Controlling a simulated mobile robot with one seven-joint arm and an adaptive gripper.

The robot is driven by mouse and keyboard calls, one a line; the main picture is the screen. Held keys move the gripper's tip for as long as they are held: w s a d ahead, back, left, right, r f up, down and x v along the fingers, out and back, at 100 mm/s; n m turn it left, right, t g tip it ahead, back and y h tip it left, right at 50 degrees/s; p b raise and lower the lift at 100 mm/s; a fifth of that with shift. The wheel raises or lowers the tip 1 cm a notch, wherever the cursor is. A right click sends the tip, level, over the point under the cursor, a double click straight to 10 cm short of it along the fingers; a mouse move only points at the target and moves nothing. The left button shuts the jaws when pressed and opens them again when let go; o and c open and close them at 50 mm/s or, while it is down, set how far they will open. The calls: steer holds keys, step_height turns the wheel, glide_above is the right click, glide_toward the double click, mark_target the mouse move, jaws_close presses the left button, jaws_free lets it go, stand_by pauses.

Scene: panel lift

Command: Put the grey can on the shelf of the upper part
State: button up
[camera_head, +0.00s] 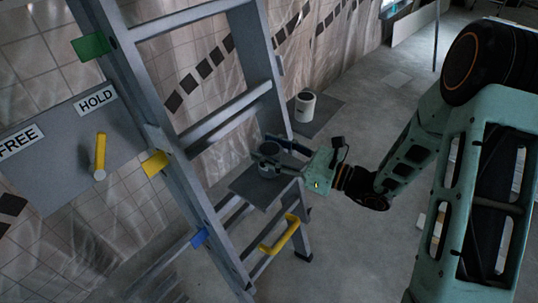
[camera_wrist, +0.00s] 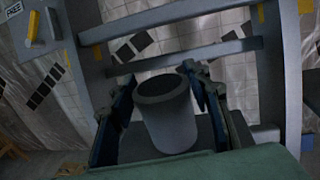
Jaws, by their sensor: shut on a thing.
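My gripper (camera_head: 268,151) is shut on the grey can (camera_head: 267,168), with one finger on each side. In the wrist view the grey can (camera_wrist: 172,125) stands upright between the two fingers of my gripper (camera_wrist: 163,84). The can is over a small flat grey shelf (camera_head: 252,191) on the ladder-like frame (camera_head: 181,160); whether its base touches the shelf I cannot tell. The frame carries a green tag (camera_head: 91,46), a yellow tag (camera_head: 155,163) and a blue tag (camera_head: 199,238) at different heights, and a yellow handle (camera_head: 281,237) below the shelf.
A grey wall panel (camera_head: 68,165) at the left has FREE and HOLD labels and a yellow lever (camera_head: 100,152) beneath HOLD. A white cylindrical container (camera_head: 305,106) stands on a dark mat behind the frame. The frame's rungs are close to my gripper. The floor at the right is mostly open.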

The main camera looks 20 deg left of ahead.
steer(key=shift+f, duration=0.75)
steer(key=shift+f, duration=0.1)
steer(key=o, duration=1.3)
steer(key=shift+f, duration=0.1)
steer(key=shift+o, duration=0.2)
steer(key=shift+r, duration=0.2)
steer(key=v, duration=1.2)
steer(key=shift+p, duration=0.45)
steer(key=shift+s, duration=0.15)
